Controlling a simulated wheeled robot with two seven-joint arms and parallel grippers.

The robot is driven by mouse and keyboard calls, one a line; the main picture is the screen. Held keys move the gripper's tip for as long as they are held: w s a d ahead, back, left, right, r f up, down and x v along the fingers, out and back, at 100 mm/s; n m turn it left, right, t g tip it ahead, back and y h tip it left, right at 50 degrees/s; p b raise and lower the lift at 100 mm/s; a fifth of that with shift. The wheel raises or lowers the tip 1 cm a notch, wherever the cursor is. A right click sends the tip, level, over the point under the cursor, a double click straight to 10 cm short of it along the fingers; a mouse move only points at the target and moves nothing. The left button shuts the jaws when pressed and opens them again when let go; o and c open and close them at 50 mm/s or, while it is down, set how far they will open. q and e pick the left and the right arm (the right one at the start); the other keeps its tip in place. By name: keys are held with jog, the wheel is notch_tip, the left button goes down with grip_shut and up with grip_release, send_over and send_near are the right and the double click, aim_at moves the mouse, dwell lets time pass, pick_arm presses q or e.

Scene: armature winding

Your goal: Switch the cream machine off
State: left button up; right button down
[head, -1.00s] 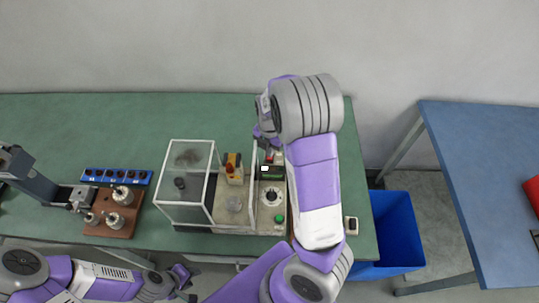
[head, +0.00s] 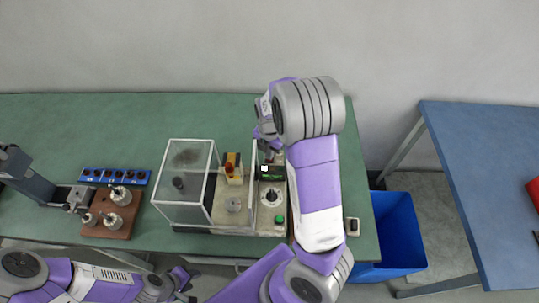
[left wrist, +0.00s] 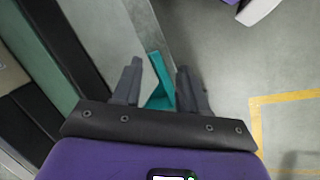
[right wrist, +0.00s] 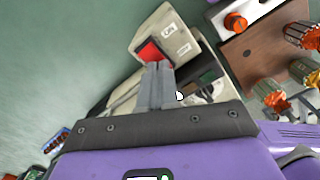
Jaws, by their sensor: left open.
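The cream machine (head: 265,228) stands on the green table, with a dial (head: 272,196), a green button (head: 279,219) and a dark green panel (head: 270,174) on its right part. A red switch (right wrist: 152,52) on a cream housing shows in the right wrist view. My right gripper (right wrist: 159,66) has its fingers together with nothing visible between them. Its tips are at the red switch's edge in that view; I cannot tell whether they touch it. In the head view my right arm partly hides the machine's back. My left gripper (left wrist: 158,77) is open and empty, low in front of the table.
A clear guard box (head: 185,190) with a white frame stands on the machine's left. A brown board (head: 112,222) with metal parts and a blue socket strip (head: 116,177) lie further left. A blue bin (head: 400,235) and blue table (head: 490,180) stand to the right.

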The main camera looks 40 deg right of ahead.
jog(key=shift+f, duration=0.15)
notch_tip(320, 180, up, 7)
jog(key=p, duration=0.5)
dwell(0.8)
